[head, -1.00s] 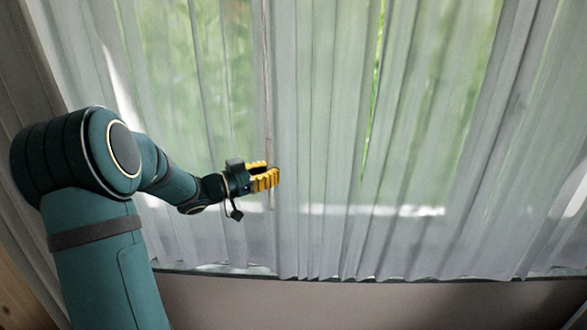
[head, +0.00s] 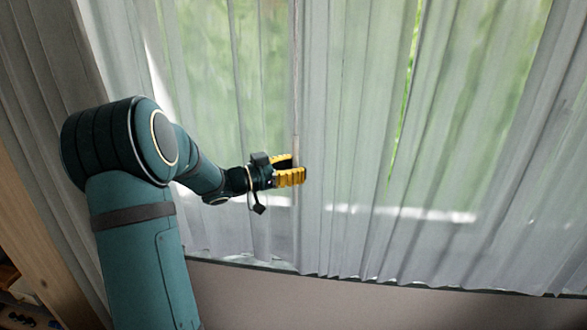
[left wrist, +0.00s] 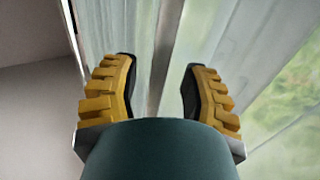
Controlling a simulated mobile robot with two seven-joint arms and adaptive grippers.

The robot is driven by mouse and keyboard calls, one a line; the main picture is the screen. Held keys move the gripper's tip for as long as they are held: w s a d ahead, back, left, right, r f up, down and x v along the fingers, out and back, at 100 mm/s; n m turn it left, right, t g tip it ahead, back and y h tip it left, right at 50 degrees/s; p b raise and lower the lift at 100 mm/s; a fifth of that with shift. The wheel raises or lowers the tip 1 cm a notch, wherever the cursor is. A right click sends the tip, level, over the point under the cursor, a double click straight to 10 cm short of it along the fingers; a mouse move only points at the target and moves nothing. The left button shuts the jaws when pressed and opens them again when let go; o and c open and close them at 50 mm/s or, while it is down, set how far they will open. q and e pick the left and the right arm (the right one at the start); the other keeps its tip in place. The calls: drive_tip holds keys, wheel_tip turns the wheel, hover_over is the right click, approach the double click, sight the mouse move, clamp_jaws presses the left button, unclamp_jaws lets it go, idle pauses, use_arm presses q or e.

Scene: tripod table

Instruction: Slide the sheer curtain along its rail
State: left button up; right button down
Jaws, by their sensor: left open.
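The sheer curtain (head: 345,150) hangs in pale pleats across the window, its hem above the beige wall. A narrow bright green gap shows between two of its parts, right of the gripper. A thin pale rod (head: 296,90) hangs down in front of the curtain to the gripper. My left gripper (head: 291,170), with yellow ribbed fingers, is open at the rod's lower part. In the left wrist view the fingers (left wrist: 160,85) stand apart, with a narrow upright strip (left wrist: 163,55) and curtain folds between or behind them; contact cannot be told. The rail is out of view. My right gripper is not in view.
A thicker grey-beige drape (head: 45,120) hangs at the far left. Below it stands a wooden piece (head: 40,250) with small dark items beside it at the lower left. The beige wall (head: 330,305) below the hem is bare.

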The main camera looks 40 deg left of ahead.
use_arm(q)
drive_tip(key=v, duration=1.2)
drive_tip(key=shift+a, duration=0.1)
drive_tip(key=w+d+f+n+y+b, duration=0.1)
drive_tip(key=w+d+f+n+y, duration=0.1)
drive_tip(key=w+d+f, duration=0.35)
drive_tip(key=w+d+f+n+y+b, duration=0.25)
drive_tip(key=w+f, duration=0.35)
drive_tip(key=f, duration=0.3)
drive_tip(key=w+d+f+n+g, duration=0.2)
drive_tip(key=w+d+f+g, duration=0.1)
drive_tip(key=d+f, duration=0.75)
drive_tip(key=s+d+f+g+b, duration=0.2)
drive_tip(key=s+d+f+g, duration=0.3)
drive_tip(key=d+f, duration=0.7)
drive_tip(key=s+d+f+g+b, duration=0.1)
drive_tip(key=s+d+f+g, duration=0.2)
drive_tip(key=s, duration=0.4)
drive_tip(key=s+d+f+g+h+b, duration=0.1)
drive_tip(key=s+d+f+g, duration=0.2)
drive_tip(key=s+d+f, duration=0.3)
drive_tip(key=shift+s+d+g, duration=0.3)
drive_tip(key=shift+s+d, duration=0.1)
drive_tip(key=shift+d, duration=0.45)
